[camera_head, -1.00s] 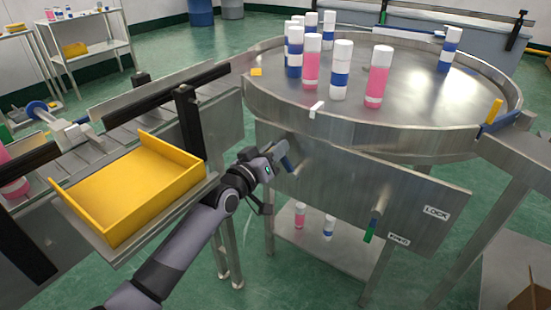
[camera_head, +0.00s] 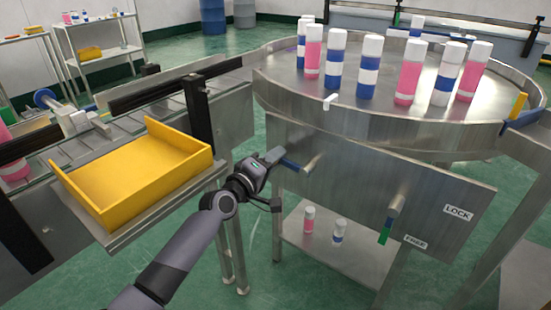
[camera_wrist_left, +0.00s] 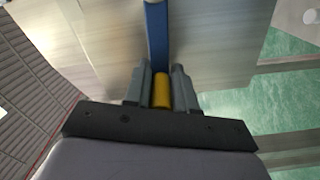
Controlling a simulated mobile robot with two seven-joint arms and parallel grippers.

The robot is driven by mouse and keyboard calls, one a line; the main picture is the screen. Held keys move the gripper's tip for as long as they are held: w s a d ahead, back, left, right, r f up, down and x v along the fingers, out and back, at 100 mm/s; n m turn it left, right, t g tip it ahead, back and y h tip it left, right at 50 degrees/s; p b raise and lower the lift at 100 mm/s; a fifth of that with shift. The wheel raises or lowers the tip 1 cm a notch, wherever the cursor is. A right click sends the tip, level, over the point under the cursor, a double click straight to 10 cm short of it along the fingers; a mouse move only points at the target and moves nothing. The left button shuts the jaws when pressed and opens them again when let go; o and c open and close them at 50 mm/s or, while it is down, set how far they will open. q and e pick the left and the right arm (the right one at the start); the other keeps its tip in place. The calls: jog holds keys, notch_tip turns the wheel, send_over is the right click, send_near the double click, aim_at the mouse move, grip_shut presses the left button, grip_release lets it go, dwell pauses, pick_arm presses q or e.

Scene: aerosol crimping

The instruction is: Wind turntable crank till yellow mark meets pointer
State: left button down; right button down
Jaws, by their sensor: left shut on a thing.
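The metal turntable (camera_head: 440,138) carries pink and blue-banded cans. A small white tab (camera_head: 329,101), seemingly the pointer, sits at its front rim. My left gripper (camera_head: 272,157) is at the arm's outer end. In the left wrist view, its fingers (camera_wrist_left: 160,88) are shut around the yellow crank handle (camera_wrist_left: 161,92), with the blue arm (camera_wrist_left: 156,38) beyond. My right gripper is out of view.
A green-handled lever (camera_head: 386,230) hangs on the panel by the FREE label (camera_head: 415,242); the LOCK label (camera_head: 458,213) is to its right. A yellow tray (camera_head: 130,180) stands left of my arm. A yellow piece (camera_head: 519,104) stands at the turntable's right edge.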

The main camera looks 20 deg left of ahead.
pick_arm(q)
jog(key=shift+f+n, duration=0.3)
jog(key=shift+f, duration=0.35)
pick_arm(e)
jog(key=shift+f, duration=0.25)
pick_arm(q)
jog(key=c, duration=1)
grip_release()
jog(key=shift+d, duration=0.1)
jog(key=shift+c, duration=0.2)
jog(key=shift+r, duration=0.1)
jog(key=shift+r, duration=0.1)
jog(key=p+v, duration=0.1)
jog(key=v, duration=0.6)
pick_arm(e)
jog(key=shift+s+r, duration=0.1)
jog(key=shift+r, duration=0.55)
pick_arm(q)
jog(key=shift+s, duration=0.1)
